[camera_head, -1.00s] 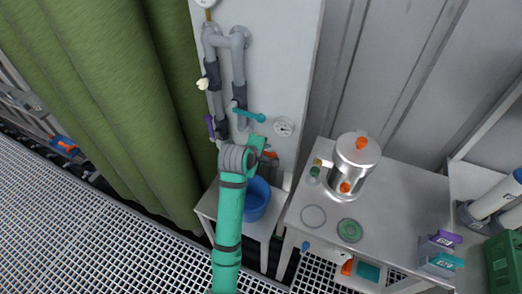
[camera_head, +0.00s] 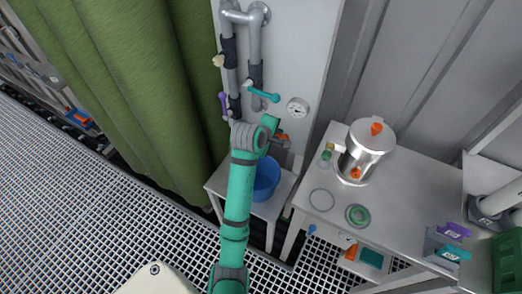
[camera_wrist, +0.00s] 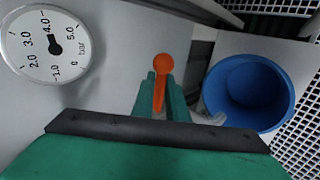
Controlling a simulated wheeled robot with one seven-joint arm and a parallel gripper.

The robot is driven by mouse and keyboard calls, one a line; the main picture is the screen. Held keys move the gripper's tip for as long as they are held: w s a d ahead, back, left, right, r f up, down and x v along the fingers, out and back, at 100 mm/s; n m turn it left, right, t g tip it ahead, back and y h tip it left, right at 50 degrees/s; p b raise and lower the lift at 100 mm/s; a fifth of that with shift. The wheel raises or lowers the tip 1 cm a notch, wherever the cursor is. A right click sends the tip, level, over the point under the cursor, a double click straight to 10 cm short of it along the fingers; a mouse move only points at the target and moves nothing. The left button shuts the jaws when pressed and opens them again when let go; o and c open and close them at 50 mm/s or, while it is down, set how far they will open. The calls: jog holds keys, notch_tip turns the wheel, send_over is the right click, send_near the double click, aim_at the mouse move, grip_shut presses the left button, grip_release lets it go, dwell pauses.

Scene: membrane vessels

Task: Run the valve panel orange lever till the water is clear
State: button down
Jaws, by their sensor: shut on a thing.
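The orange lever (camera_wrist: 161,66) shows in the wrist view, its round end up between my gripper's teal fingers. My gripper (camera_wrist: 160,96) is shut on its shaft. In the head view the orange lever (camera_head: 283,137) is a small patch beside my gripper, mostly hidden by my arm. A pale curved spout (camera_wrist: 212,118) shows to the right of the fingers. The blue bucket (camera_wrist: 283,97) is right of the spout; in the head view it (camera_head: 268,178) stands on a low stand beside my forearm. Its inside is dark blue; I cannot tell the water's colour.
A pressure gauge (camera_head: 297,107) is on the panel (camera_head: 308,60), near grey pipes with a teal lever (camera_head: 262,95) and a purple lever (camera_head: 224,103). A metal vessel (camera_head: 365,155) stands on the table (camera_head: 400,205) at right. A green curtain (camera_head: 120,70) hangs at left.

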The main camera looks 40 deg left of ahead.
jog(key=shift+s+a+m+g+h, duration=0.5)
jog(key=shift+s+m+g+h, duration=0.35)
jog(key=shift+m+h, duration=1.15)
jog(key=shift+s+a+m+g+h, duration=0.55)
jog(key=shift+s+m+h, duration=0.65)
jog(key=shift+m, duration=1.55)
jog(key=shift+s+a+m+g+h, duration=0.45)
jog(key=shift+s+m+g+h, duration=0.3)
jog(key=shift+m+h, duration=1.35)
jog(key=shift+s+d+m+g, duration=0.1)
jog(key=shift+m+g, duration=0.15)
jog(key=shift+m, duration=0.4)
jog(key=shift+a, duration=0.2)
jog(key=shift+w+d+r, duration=0.1)
jog(key=shift+w+d, duration=0.1)
